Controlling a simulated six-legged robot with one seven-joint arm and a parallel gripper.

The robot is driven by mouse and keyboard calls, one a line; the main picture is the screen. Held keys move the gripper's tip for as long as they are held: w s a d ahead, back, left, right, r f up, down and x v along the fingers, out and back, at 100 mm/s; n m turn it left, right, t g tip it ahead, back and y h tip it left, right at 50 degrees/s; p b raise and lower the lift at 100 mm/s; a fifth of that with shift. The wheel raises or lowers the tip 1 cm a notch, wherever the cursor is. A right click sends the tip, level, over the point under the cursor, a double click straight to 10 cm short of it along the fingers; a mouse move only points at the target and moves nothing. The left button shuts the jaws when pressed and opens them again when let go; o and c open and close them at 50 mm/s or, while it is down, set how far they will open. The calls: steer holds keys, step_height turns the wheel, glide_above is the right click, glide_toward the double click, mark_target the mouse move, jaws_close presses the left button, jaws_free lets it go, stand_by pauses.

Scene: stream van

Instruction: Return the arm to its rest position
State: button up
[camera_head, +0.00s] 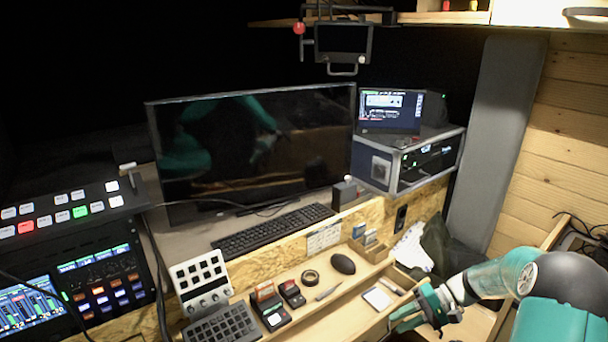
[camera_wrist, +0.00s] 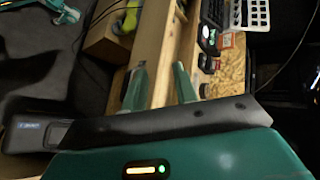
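My gripper (camera_head: 404,316) is at the lower right in the head view, in front of and over the right end of the wooden shelf. My teal arm (camera_head: 505,275) reaches to it from the right edge, bent and low. In the wrist view my gripper (camera_wrist: 160,78) shows two teal fingers standing apart, with nothing held between them. The wooden edge of the shelf (camera_wrist: 165,50) shows beyond the fingers; I cannot tell how far away it is.
The wooden shelf (camera_head: 338,312) holds a tape roll (camera_head: 310,277), a black mouse (camera_head: 343,264) and card holders. Behind are a keyboard (camera_head: 275,231), a monitor (camera_head: 255,150) and a rack case (camera_head: 425,160). A grey panel (camera_head: 490,140) stands at the right wall.

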steer(key=s+a+r+h, duration=0.4)
steer(key=a+r, duration=0.1)
steer(key=r, duration=0.4)
steer(key=s+a+r+t+h, duration=0.2)
steer(key=s+r+t+h, duration=0.1)
steer(key=s+r, duration=0.4)
steer(key=s+a+r+n+t+h, duration=0.1)
steer(key=s+a+r+t+h, duration=0.2)
steer(key=s, duration=1)
step_height(320, 180, up, 4)
steer(key=shift+s+f+n+t+h, duration=0.1)
steer(key=shift+s+n+t+h, duration=0.15)
steer(key=shift+h, duration=0.65)
